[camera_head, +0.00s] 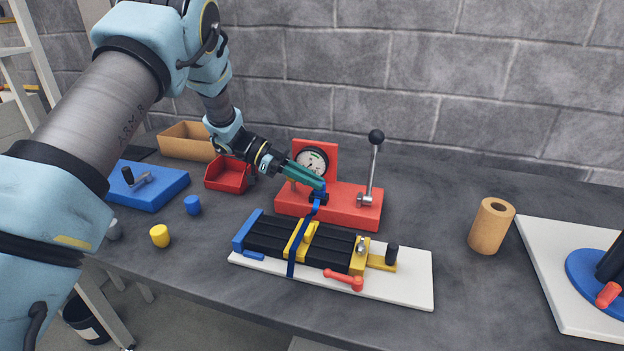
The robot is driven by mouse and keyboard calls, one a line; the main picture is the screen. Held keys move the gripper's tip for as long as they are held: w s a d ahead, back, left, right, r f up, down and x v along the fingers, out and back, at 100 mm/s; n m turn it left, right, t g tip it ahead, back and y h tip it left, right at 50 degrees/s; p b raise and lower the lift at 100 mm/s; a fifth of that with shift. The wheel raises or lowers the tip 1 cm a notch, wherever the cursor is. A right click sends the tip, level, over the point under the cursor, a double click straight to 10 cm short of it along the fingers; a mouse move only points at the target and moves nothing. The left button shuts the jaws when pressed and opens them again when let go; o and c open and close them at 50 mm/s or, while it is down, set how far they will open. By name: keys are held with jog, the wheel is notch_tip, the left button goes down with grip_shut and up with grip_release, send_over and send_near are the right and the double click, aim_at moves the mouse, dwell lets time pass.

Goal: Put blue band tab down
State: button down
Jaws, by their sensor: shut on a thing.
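My gripper (321,190) is shut on the blue band tab (318,208), held above the back edge of the strip feed rack. A dark blue band (293,257) runs from the tab down across the black strips to the front of the rack. The rack (272,232) has black lengthwise strips, a blue end block (247,229), a yellow crosspiece (296,243) and a yellow end block (358,257). It stands on a white base plate (405,287). The fingertips partly hide the tab, and I cannot tell its exact outline.
A red gauge stand (345,205) with an upright black-knobbed lever (373,168) is close behind the rack. A red bin (228,176), a blue plate (150,188) and small cylinders are left. A cardboard roll (491,226) stands right. Bare table lies between roll and rack.

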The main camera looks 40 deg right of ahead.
jog(key=shift+f, duration=0.2)
jog(key=c, duration=0.9)
grip_release()
jog(key=shift+r, duration=0.1)
jog(key=shift+r, duration=0.15)
jog(key=b+v, duration=0.3)
jog(key=v, duration=0.9)
